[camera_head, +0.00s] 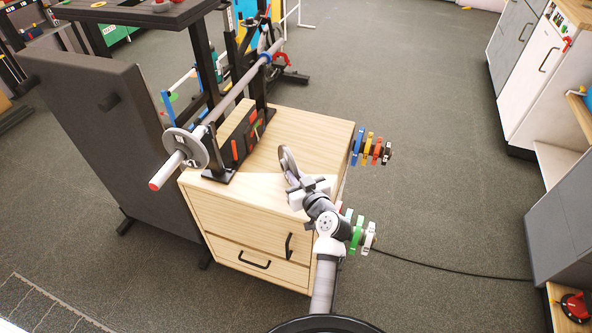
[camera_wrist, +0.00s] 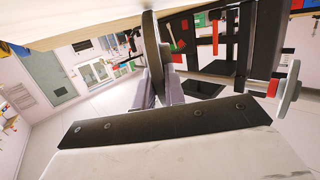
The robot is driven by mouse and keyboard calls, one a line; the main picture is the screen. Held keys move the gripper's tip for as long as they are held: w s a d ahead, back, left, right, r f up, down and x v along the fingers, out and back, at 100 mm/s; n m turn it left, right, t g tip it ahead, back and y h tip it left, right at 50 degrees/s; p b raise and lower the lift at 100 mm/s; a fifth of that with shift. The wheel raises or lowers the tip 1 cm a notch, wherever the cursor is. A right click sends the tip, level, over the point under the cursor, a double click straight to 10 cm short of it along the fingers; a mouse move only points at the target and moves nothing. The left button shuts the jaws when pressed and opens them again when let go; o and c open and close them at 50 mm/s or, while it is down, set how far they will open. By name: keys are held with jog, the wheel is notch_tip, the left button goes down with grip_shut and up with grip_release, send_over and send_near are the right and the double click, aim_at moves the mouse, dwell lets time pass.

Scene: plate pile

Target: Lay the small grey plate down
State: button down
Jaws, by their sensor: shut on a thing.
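The small grey plate (camera_head: 287,161) is held on edge, roughly upright, over the wooden cabinet top (camera_head: 262,158). My gripper (camera_head: 294,182) is shut on its near edge. In the wrist view the grey plate (camera_wrist: 152,52) appears nearly edge-on as a dark disc between the two fingers of my gripper (camera_wrist: 160,88). Its far edge comes close to the pale wooden surface (camera_wrist: 50,18) at the top of that view. I cannot tell whether plate and wood touch. My wrist hides part of the cabinet's front right corner.
A barbell (camera_head: 234,98) with a grey disc (camera_head: 186,148) rests on a black rack left of my gripper. Coloured plates (camera_head: 370,149) hang on the cabinet's right side, with more (camera_head: 360,232) nearer me. The cabinet top right of the rack is clear.

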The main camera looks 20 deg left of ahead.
jog(key=shift+r, duration=0.15)
jog(key=c, duration=1.9)
grip_release()
jog(key=shift+f, duration=0.25)
jog(key=o, duration=0.4)
jog(key=shift+r, duration=0.1)
jog(key=shift+r, duration=0.15)
jog(key=b+v, duration=0.2)
jog(key=v, duration=1)
jog(key=shift+b, duration=0.3)
